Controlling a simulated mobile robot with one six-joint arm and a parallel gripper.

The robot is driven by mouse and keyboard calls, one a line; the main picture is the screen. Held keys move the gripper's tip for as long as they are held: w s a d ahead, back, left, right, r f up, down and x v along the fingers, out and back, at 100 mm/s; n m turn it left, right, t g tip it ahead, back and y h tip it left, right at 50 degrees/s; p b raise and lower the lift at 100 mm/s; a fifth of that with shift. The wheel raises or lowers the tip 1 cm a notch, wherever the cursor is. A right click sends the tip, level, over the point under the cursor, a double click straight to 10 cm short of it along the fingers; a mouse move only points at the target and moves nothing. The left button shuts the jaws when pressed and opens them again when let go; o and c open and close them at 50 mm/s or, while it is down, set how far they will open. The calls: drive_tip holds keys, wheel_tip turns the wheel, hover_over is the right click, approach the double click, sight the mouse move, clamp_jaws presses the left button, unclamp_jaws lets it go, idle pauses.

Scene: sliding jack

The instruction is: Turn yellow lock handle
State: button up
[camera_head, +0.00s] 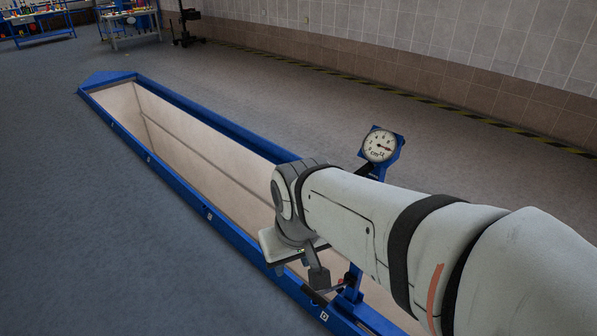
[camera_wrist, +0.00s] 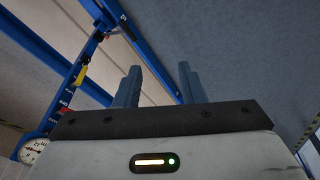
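A small yellow handle (camera_wrist: 81,76) shows in the wrist view, on the blue beam of the sliding jack (camera_wrist: 88,52), left of my gripper (camera_wrist: 160,70). A red part (camera_wrist: 67,109) sits farther down the same beam. My gripper's two fingers stand apart with nothing between them, and the yellow handle is clear of them. In the head view, my gripper (camera_head: 318,280) hangs over the near end of the pit, beside the jack's blue post (camera_head: 351,290). My arm hides much of the jack there, and I cannot make out the yellow handle in that view.
A round dial gauge (camera_head: 380,146) on a blue mount stands behind my arm. The long pit has a raised blue rim (camera_head: 180,183). Open grey floor (camera_head: 90,230) lies left of it. Workbenches (camera_head: 130,22) stand far off.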

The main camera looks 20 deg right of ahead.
drive_tip(key=shift+o, duration=0.3)
drive_tip(key=shift+s+a, duration=0.15)
drive_tip(key=shift+a, duration=0.05)
drive_tip(key=shift+o, duration=0.2)
drive_tip(key=shift+d+f, duration=0.1)
drive_tip(key=shift+f, duration=0.15)
drive_tip(key=w+d+f+n+g+h+b, duration=0.3)
drive_tip(key=w+d+f+n+h+b, duration=0.15)
drive_tip(key=d+f+b, duration=0.45)
drive_tip(key=w+d+f+n+g+h+b, duration=0.2)
drive_tip(key=w+d+f+n+h+b, duration=0.25)
drive_tip(key=d+f, duration=0.45)
drive_tip(key=w+d+f+n+t+h+b, duration=0.35)
drive_tip(key=w+d+f+n+b, duration=0.2)
drive_tip(key=w+f, duration=0.3)
drive_tip(key=w+d+f+n+t+h+b, duration=0.2)
drive_tip(key=w+d+f+n+h+b, duration=0.35)
drive_tip(key=w+f, duration=0.35)
drive_tip(key=d, duration=0.2)
drive_tip(key=w+d+r, duration=0.1)
drive_tip(key=d, duration=0.1)
drive_tip(key=w+d, duration=0.1)
drive_tip(key=d, duration=0.2)
drive_tip(key=shift+w+d+r+b, duration=0.1)
drive_tip(key=shift+w+r+b, duration=0.05)
drive_tip(key=shift+b, duration=0.25)
